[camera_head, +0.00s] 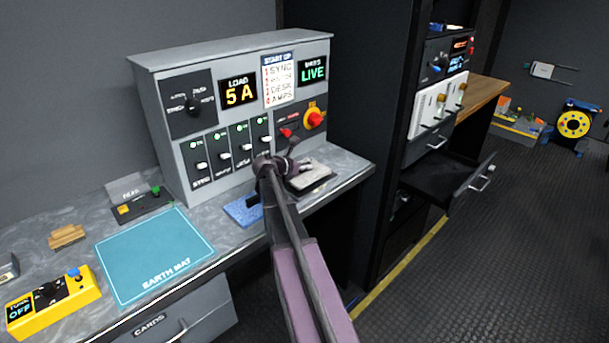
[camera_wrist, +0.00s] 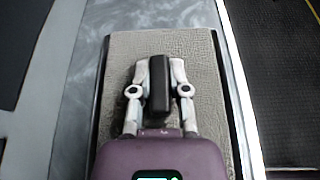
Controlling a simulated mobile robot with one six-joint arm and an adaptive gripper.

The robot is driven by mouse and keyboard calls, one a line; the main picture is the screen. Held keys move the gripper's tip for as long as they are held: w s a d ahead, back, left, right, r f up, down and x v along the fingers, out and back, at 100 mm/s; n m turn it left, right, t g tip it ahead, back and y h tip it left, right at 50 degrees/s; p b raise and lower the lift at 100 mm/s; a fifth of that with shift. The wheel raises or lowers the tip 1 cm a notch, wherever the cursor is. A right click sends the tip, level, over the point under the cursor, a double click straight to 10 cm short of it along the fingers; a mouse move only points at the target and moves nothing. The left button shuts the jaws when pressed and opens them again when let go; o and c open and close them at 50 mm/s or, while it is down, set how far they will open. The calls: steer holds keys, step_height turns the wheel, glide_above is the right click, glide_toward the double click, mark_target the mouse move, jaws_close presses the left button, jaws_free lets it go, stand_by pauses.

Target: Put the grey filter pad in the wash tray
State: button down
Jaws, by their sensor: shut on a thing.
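The grey filter pad (camera_head: 312,178) is a flat, light grey textured slab at the right end of the bench. It also fills the middle of the wrist view (camera_wrist: 190,52). A dark grip block (camera_wrist: 158,92) stands on it. My gripper (camera_wrist: 160,88) is shut on this block from above; in the head view my gripper (camera_head: 288,163) is at the pad's left side. A dark, shallow tray (camera_head: 318,191), apparently the wash tray, shows around the pad's edge. I cannot tell whether the pad rests on its floor.
A blue pad (camera_head: 240,213) with a dark block lies left of my arm. The earth mat (camera_head: 155,255), a yellow tuner box (camera_head: 52,302) and a grey control console (camera_head: 228,110) are on the bench. A dark drawer (camera_head: 440,180) stands open in the rack at right.

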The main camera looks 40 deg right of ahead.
steer(key=shift+f+b, duration=0.65)
steer(key=shift+f, duration=0.35)
steer(key=shift+f, duration=0.1)
steer(key=c, duration=0.6)
jaws_free()
steer(key=shift+a+r+p, duration=0.3)
steer(key=shift+a+r, duration=0.15)
steer(key=shift+a, duration=0.05)
steer(key=p+v, duration=0.4)
steer(key=v, duration=0.7)
steer(key=shift+f, duration=0.15)
